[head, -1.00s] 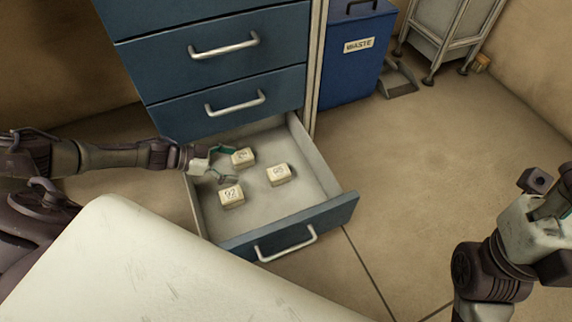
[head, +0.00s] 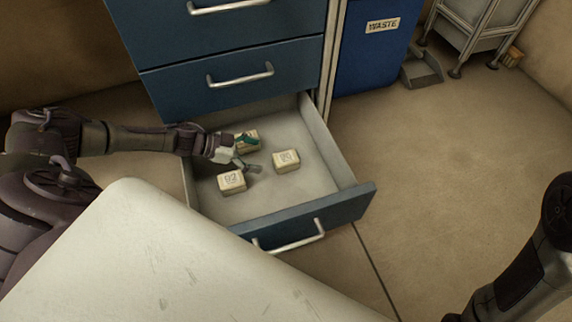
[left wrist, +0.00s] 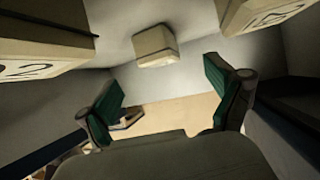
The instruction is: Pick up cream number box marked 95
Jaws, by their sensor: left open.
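Three cream number boxes sit in the open bottom drawer (head: 365,203). The right-hand box (head: 286,161) has a blurred label that looks like 95 or 98. The near-left box (head: 231,183) reads 92. The back box (head: 247,147) is partly hidden by my left gripper (head: 251,156), and its number cannot be read. My left gripper is open and empty, with its fingers pointing toward the right-hand box, apart from it. In the left wrist view a plain-sided box (left wrist: 155,46) lies ahead between the green-padded fingers (left wrist: 167,97), with numbered boxes on both sides.
The blue cabinet's closed drawers (head: 230,90) rise behind the open drawer. A blue waste bin (head: 372,60) stands to the right. A white surface (head: 150,260) fills the near left.

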